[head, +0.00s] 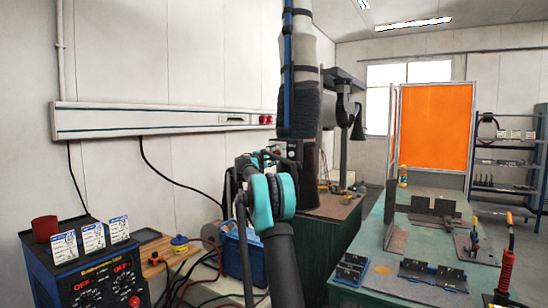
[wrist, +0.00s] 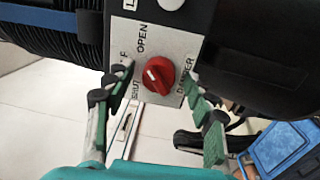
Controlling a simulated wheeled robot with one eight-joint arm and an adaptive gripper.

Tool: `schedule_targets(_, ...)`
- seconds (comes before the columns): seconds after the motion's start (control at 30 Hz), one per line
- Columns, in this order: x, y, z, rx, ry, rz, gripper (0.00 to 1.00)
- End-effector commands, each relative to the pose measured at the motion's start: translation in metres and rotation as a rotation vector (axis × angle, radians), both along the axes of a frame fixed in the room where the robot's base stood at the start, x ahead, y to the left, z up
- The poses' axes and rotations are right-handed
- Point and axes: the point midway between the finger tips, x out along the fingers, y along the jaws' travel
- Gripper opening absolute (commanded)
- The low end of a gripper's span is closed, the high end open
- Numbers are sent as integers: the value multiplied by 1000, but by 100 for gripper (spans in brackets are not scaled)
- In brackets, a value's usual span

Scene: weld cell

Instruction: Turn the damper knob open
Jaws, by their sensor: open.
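The damper knob (wrist: 158,74) is red and round with a white mark on its left part. It sits on a grey label plate (wrist: 172,45) with OPEN printed at upper left, SHUT at lower left and DAMPER at right. My gripper (wrist: 160,70) is open, with one fingertip on each side of the knob and gaps between them and it. Whether the tips reach the knob's depth I cannot tell. In the head view my gripper (head: 258,158) is at the control box (head: 288,150) under the extraction arm; the knob is not clear there.
The black extraction hose (head: 298,100) hangs above the box. A blue toolbox (head: 243,255) stands below, and also shows in the wrist view (wrist: 280,150). A welding machine (head: 85,270) is at lower left. A green bench (head: 380,255) with fixtures is at right.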

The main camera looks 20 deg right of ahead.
Motion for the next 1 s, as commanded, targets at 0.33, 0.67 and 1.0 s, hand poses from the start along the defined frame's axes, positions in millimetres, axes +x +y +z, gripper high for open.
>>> schedule_targets(0.33, -14, 19, -1, 0, 0, 3, 54)
schedule_targets(0.67, -54, 71, -6, 0, 0, 3, 54)
schedule_targets(1.0, -73, 94, -8, 0, 0, 0, 54)
